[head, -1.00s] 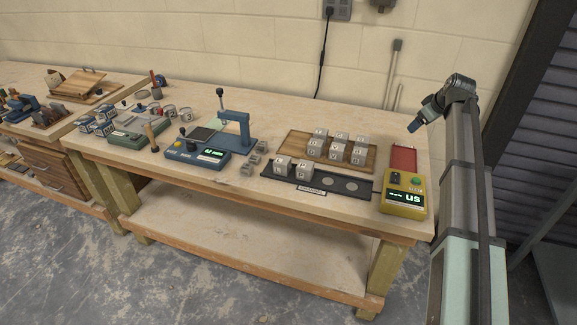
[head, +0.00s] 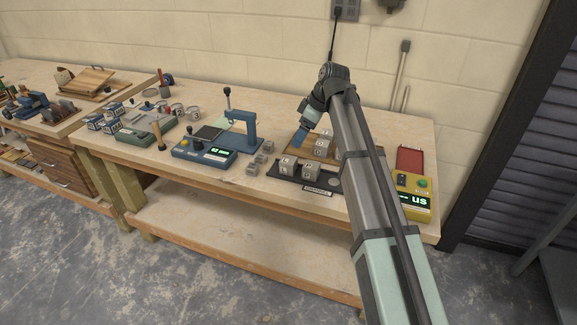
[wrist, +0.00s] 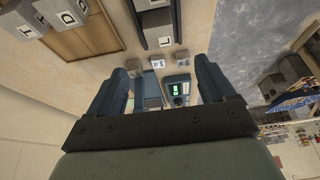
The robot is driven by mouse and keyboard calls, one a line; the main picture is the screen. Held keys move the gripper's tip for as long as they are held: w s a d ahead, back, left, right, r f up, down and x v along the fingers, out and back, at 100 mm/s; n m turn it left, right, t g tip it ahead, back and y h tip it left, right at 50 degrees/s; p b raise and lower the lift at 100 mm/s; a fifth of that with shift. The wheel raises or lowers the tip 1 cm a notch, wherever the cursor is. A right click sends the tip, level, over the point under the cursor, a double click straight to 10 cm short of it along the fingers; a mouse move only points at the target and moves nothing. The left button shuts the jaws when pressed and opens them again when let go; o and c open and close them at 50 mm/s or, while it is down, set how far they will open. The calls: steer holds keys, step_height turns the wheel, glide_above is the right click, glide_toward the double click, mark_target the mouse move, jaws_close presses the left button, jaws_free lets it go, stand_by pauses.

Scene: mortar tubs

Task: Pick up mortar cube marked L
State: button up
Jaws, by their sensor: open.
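The cube marked L (wrist: 157,32) is a grey mortar cube on the dark tray, at the upper middle of the wrist view. In the head view it appears to be the left cube (head: 287,165) on the tray (head: 320,188); its letter is too small there to be sure. My gripper (wrist: 160,75) is open and empty, its two blue fingers wide apart. In the head view my gripper (head: 300,137) hangs above the bench near the wooden board, apart from the cubes.
A wooden board (wrist: 95,40) with several lettered cubes lies beside the tray. Small loose cubes (head: 260,158) sit between the tray and the blue device (head: 205,150). A yellow meter (head: 413,200) stands at the right. My arm hides part of the board and tray.

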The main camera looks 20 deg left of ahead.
mark_target(289, 159)
steer(key=x, duration=1.3)
steer(key=shift+f, duration=0.35)
steer(key=shift+c, duration=0.2)
steer(key=c, duration=1.2)
